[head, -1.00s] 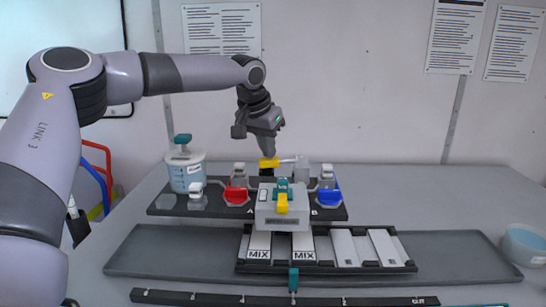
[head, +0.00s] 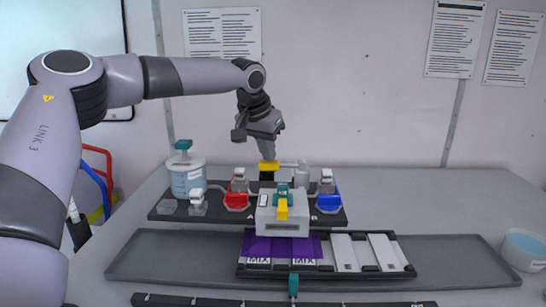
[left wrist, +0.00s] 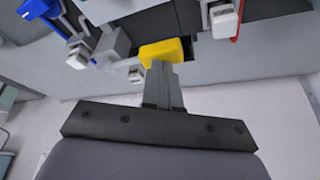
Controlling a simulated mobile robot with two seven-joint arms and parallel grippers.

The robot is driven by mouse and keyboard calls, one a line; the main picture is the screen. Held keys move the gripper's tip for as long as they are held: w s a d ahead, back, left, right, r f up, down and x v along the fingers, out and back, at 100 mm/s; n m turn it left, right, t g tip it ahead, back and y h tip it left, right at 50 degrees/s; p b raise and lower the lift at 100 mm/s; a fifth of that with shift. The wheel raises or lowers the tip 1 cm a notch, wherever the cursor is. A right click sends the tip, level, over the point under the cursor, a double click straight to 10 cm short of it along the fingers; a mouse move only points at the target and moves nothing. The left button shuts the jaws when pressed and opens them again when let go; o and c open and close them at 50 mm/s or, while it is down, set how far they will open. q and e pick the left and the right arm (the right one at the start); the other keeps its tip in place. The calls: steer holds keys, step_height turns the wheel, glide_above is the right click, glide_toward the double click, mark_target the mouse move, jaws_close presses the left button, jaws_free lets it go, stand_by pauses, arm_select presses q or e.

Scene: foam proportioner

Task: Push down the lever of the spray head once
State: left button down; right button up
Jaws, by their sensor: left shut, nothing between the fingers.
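The yellow lever (head: 268,165) stands at the back of the station, behind the grey spray head box (head: 283,225). My left gripper (head: 267,158) points down with its fingers shut and empty, its tips at the top of the lever. The left wrist view shows the shut fingertips (left wrist: 161,66) against the yellow lever (left wrist: 166,52); I cannot tell how hard they press. The box has a teal part and a yellow nozzle-like part on its front. Purple colour (head: 262,246) covers the upper part of the two MIX panels below it. My right gripper is not in view.
A clear tank (head: 187,178) with a teal knob stands left on the dark base. A red part (head: 236,200) and a blue part (head: 329,202) flank the box. White panels (head: 345,252) lie on the right of the tray (head: 450,262). A bowl (head: 525,250) is far right.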

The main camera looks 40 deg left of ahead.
arm_select(q)
steer(key=shift+r, duration=2.75)
